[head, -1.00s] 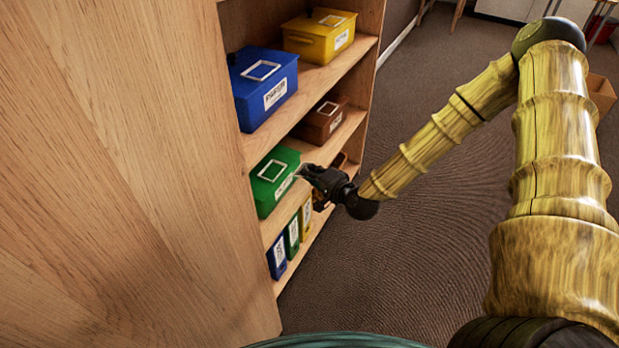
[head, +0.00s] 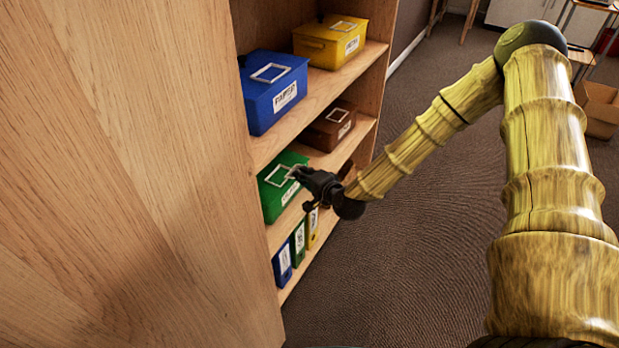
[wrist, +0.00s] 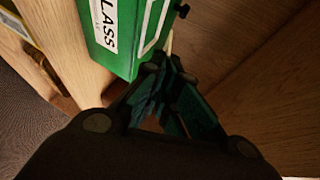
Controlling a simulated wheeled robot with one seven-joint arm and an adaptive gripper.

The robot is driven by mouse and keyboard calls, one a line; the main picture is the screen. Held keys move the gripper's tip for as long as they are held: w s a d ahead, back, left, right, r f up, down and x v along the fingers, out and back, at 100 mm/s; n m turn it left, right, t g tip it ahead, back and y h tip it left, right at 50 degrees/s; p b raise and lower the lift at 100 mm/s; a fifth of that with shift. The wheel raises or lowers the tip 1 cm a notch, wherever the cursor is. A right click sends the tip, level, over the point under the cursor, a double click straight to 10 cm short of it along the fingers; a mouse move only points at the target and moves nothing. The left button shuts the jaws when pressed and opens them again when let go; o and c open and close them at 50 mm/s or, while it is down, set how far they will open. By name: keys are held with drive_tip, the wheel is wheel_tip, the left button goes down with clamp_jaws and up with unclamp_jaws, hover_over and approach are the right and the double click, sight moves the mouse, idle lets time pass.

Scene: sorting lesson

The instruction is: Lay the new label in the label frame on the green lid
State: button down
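The green box (head: 273,207) stands on a middle shelf, its green lid (head: 290,157) facing up with a pale label frame (head: 271,175) on it. In the wrist view the green box (wrist: 127,62) bears a white "GLASS" label on its front, and the label frame (wrist: 152,22) shows as pale strips on the lid. My gripper (head: 296,173) is at the lid's near right side, covering part of the frame in the head view. In the wrist view the fingertips (wrist: 168,64) are close together, with a pale sliver, apparently the new label (wrist: 169,42), at their tips.
Blue (head: 262,105) and yellow (head: 318,50) boxes stand on the shelf above. A brown box (head: 322,133) stands behind the green one. Several binders (head: 298,243) stand below. The wooden side panel (head: 130,180) fills the left; carpet lies open at right.

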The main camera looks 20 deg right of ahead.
sight(291, 172)
drive_tip(key=shift+w+a+f+b, duration=0.25)
drive_tip(key=shift+w+a+b, duration=0.1)
drive_tip(key=shift+w+a, duration=0.45)
drive_tip(key=shift+w+a+f+b, duration=0.3)
drive_tip(key=shift+w+a, duration=0.3)
drive_tip(key=shift+w, duration=0.35)
drive_tip(key=shift+w+a+f+b, duration=0.3)
drive_tip(key=shift+f+b, duration=0.25)
drive_tip(key=shift+f, duration=0.1)
drive_tip(key=shift+w+a+f+b, duration=0.3)
drive_tip(key=shift+f+b, duration=0.2)
drive_tip(key=shift+f, duration=0.1)
drive_tip(key=c, duration=1.6)
unclamp_jaws()
drive_tip(key=shift+s, duration=0.1)
drive_tip(key=shift+o, duration=0.2)
drive_tip(key=shift+f, duration=0.15)
drive_tip(key=shift+p+v, duration=0.9)
drive_tip(key=shift+v, duration=1.55)
